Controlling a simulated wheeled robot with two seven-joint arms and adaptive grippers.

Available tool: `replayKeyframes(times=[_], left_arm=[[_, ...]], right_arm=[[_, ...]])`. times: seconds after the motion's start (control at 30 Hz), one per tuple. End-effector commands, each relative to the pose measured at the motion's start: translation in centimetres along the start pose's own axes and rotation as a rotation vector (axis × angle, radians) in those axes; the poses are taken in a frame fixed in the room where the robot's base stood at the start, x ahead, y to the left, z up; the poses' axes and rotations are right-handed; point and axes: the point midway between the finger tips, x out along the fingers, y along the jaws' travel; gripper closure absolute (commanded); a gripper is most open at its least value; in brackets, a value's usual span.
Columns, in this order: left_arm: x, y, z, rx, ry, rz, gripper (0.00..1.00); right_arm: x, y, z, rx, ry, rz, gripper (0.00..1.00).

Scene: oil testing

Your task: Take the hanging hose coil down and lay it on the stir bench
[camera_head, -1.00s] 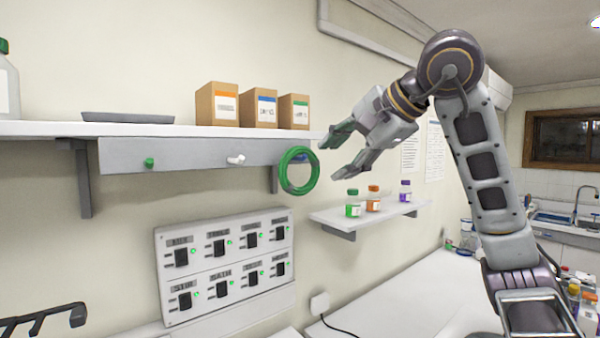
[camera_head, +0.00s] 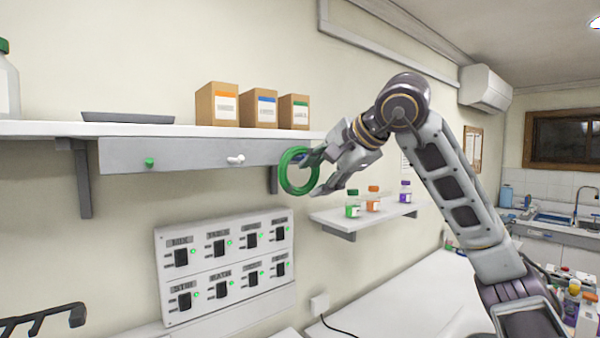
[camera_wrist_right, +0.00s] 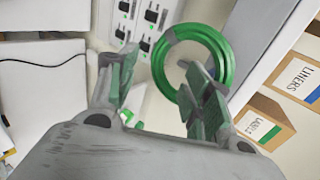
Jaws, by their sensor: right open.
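The green hose coil (camera_head: 285,176) hangs against the right end of the grey rail under the upper shelf. The right wrist view also shows the coil (camera_wrist_right: 226,62), with the right-hand finger overlapping its lower part. My right gripper (camera_head: 313,175) is open at the coil's right side. Its upper finger overlaps the ring, and its lower finger is near the lower right edge. Whether the fingers touch the hose, I cannot tell. The white bench top (camera_head: 410,300) lies below; no label shows whether it is the stir bench.
The rail (camera_head: 190,153) carries a green peg (camera_head: 149,162) and a white peg (camera_head: 236,160). Several boxes and a grey tray (camera_head: 128,118) stand on the shelf above. A small shelf (camera_head: 340,216) with three bottles is below my right gripper. A switch panel (camera_head: 226,262) is lower left.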

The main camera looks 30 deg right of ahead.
Motion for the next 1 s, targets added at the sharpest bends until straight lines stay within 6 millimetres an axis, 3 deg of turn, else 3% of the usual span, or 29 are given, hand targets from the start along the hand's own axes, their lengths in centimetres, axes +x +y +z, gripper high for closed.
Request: replayKeyframes(times=[0.27, 0.7, 1.0], left_arm=[[-0.1, 0.0, 0.0, 0.0, 0.0, 0.0, 0.6], [-0.7, 0.0, -0.1, 0.0, 0.0, 0.0, 0.6], [-0.7, -0.1, -0.1, 0.0, 0.0, 0.0, 0.6]], right_arm=[[0.8, 0.0, 0.1, 0.0, 0.0, 0.002, 0.5], [4.9, -0.1, 0.3, -0.001, -0.001, 0.002, 0.5], [5.2, -0.1, 0.3, -0.001, -0.001, 0.0, 0.5]])
